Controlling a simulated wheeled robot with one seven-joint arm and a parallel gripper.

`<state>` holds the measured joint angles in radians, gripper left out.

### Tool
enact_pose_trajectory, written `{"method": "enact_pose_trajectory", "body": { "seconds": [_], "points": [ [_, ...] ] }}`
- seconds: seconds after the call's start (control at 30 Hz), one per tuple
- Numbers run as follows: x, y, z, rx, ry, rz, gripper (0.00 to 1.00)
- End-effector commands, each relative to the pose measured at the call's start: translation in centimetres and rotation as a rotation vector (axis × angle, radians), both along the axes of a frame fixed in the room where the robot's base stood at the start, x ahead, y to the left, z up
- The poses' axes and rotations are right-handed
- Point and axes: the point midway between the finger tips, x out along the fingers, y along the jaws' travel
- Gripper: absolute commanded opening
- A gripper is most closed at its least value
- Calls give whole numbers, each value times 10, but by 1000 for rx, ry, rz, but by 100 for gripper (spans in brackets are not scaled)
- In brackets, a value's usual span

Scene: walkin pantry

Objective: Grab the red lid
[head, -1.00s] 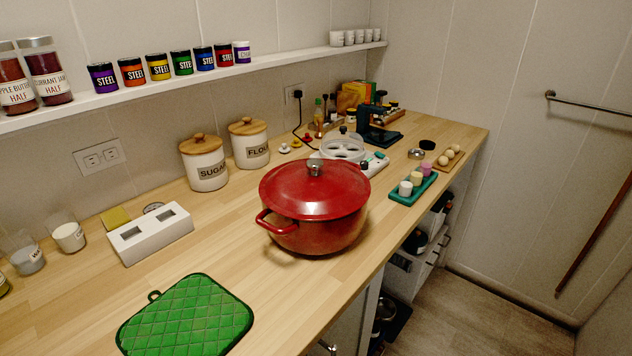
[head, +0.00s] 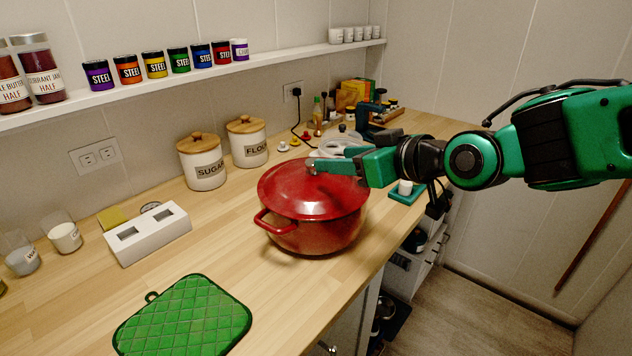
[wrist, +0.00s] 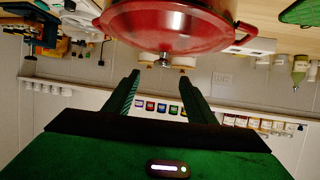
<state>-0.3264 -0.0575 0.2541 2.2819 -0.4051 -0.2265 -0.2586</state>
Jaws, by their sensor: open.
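The red lid (head: 305,192) sits on the red pot (head: 310,238) on the wooden counter. A small metal knob (head: 311,168) stands at the lid's middle. My gripper (head: 322,160) reaches in from the right, level, with its fingers at the knob's height and close to it. It covers part of the lid's right back side. In the wrist view, which is upside down, the lid (wrist: 150,40) and its knob (wrist: 163,60) show beyond the two fingers. The fingers (wrist: 161,88) are spread apart with nothing between them; the knob lies roughly in line with their gap.
A green quilted pad (head: 186,318) lies in front left of the pot. Sugar (head: 203,168) and flour (head: 247,148) canisters stand behind. A white block (head: 148,234) sits left. A shelf (head: 150,82) with small cans runs along the wall.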

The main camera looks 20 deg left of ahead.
Motion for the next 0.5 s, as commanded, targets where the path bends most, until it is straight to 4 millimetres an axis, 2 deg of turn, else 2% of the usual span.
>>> {"method": "enact_pose_trajectory", "body": {
  "seconds": [0.2,0.5],
  "points": [
    [14,23,-12,-2,3,1,51],
    [21,37,-22,-3,3,1,51]
  ]
}}
